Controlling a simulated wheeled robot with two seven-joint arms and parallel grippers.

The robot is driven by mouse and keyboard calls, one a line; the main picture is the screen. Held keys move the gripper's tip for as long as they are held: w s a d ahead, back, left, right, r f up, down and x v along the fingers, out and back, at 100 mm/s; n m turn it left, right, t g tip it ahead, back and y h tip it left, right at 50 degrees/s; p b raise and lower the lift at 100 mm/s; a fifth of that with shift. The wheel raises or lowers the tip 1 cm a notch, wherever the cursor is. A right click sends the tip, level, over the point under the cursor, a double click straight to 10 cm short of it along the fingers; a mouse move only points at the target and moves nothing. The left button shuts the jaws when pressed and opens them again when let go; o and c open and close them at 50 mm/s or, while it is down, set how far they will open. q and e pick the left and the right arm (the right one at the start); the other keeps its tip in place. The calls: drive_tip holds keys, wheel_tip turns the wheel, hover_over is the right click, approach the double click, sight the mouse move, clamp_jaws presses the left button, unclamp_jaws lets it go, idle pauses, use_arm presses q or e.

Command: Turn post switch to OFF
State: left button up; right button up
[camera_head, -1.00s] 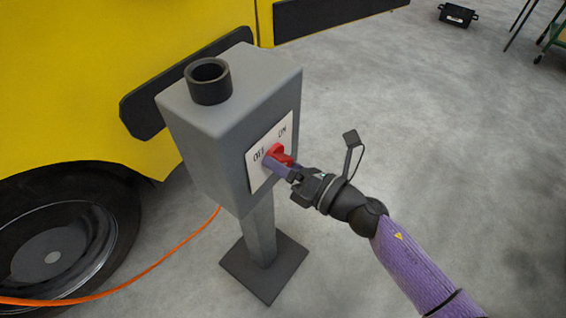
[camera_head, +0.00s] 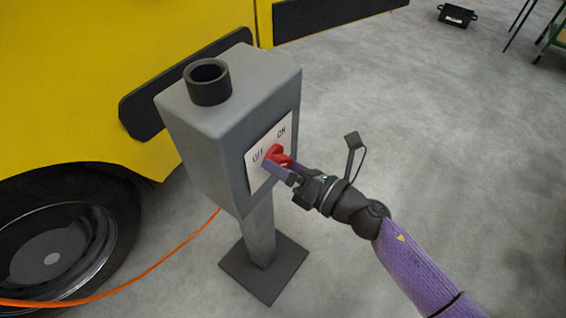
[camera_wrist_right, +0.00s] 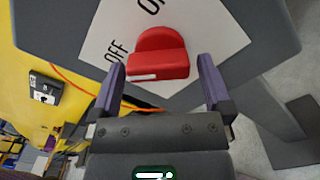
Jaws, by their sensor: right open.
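The post switch is a red knob (camera_head: 276,152) on a white plate (camera_head: 255,177) marked OFF and ON, on the side of a grey post box (camera_head: 205,160). My right gripper (camera_head: 280,164) is open in front of the plate, its purple fingers at the knob. In the right wrist view the red knob (camera_wrist_right: 158,52) sits ahead of and between the two parted fingers (camera_wrist_right: 162,75), with a visible gap on each side. A short white mark shows on the knob's near face. Its exact pointing direction is hard to tell. My left gripper is out of view.
A yellow vehicle (camera_head: 70,80) with a black tyre (camera_head: 105,235) stands close behind the post at left. An orange cable (camera_head: 150,268) runs along the floor. The post stands on a dark base plate (camera_head: 268,285). Grey floor is open to the right.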

drive_tip(key=v, duration=0.9)
drive_tip(key=shift+s+d+p, duration=0.2)
drive_tip(key=shift+p, duration=0.2)
